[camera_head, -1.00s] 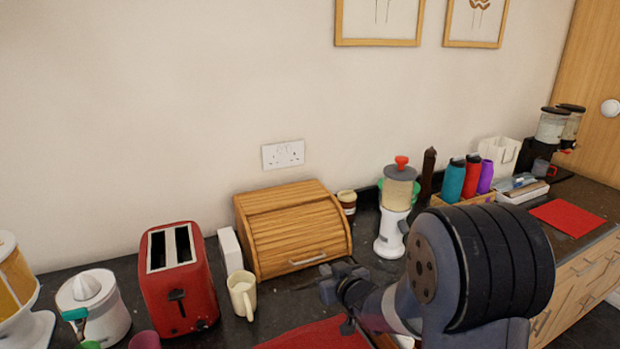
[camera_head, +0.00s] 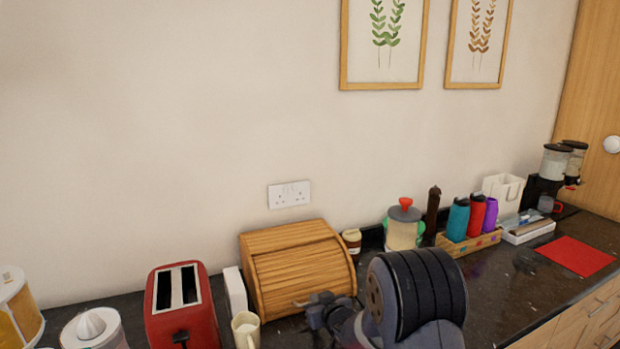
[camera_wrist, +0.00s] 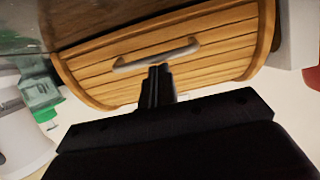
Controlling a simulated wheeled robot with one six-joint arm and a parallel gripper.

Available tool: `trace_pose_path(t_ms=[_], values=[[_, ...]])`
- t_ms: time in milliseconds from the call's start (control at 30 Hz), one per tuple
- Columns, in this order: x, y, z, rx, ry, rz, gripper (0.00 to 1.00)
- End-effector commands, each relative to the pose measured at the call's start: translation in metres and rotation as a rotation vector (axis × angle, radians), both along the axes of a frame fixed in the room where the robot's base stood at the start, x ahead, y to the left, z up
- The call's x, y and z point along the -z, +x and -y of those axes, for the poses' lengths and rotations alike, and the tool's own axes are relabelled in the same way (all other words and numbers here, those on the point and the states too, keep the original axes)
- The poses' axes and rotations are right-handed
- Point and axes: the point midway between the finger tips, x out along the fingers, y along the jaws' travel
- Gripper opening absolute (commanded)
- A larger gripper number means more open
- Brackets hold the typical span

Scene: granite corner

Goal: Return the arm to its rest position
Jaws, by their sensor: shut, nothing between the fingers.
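My gripper (camera_head: 322,312) is in front of the wooden bread box (camera_head: 300,268), near its lower front. In the wrist view my gripper (camera_wrist: 158,72) has its dark fingers together, with nothing seen between them. The bread box (camera_wrist: 225,45) fills the top of that view, its roll front closed, and its grey handle (camera_wrist: 155,54) shows just beyond the fingertips. I cannot tell whether the fingers touch the handle. My arm is bent low over the counter and hides part of it in the head view.

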Motion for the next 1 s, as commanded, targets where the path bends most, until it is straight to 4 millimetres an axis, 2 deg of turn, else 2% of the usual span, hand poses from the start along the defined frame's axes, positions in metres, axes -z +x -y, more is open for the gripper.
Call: trace_pose_path(t_ms=[567, 800, 867, 1000], values=[[-0.005, 0.004, -0.002, 0.0, -0.001, -0.002, 0.0], [0.002, 0.002, -0.001, 0.0, 0.0, -0.001, 0.0], [0.004, -0.001, 0.0, 0.0, 0.0, -0.001, 0.0], [-0.004, -0.018, 0.008, 0.002, -0.001, -0.002, 0.0]])
